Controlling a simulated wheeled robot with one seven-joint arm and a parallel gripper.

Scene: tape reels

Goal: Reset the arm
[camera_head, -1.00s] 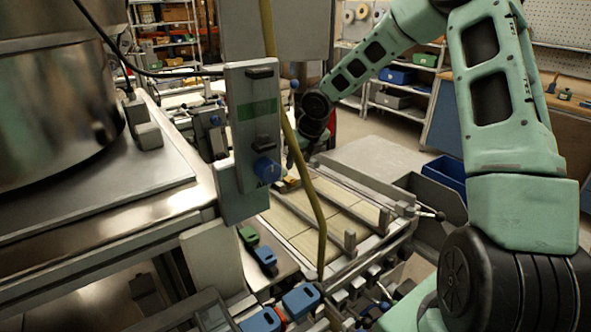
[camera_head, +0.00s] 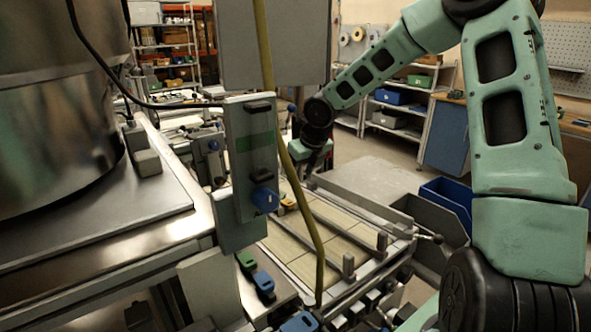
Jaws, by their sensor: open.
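My arm is the pale green, jointed one on the right side of the view. It rises from the lower right, bends at the top, and reaches down to the left. My gripper (camera_head: 306,166) is at its far end, just right of the grey control panel and over the far side of the tray-like bed with rails. Its fingers are dark, small and partly hidden, and it is open. I see nothing held in it.
The railed bed (camera_head: 335,242) lies below. A large metal drum (camera_head: 55,100) is at left. A blue bin (camera_head: 446,202) sits right of the bed.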

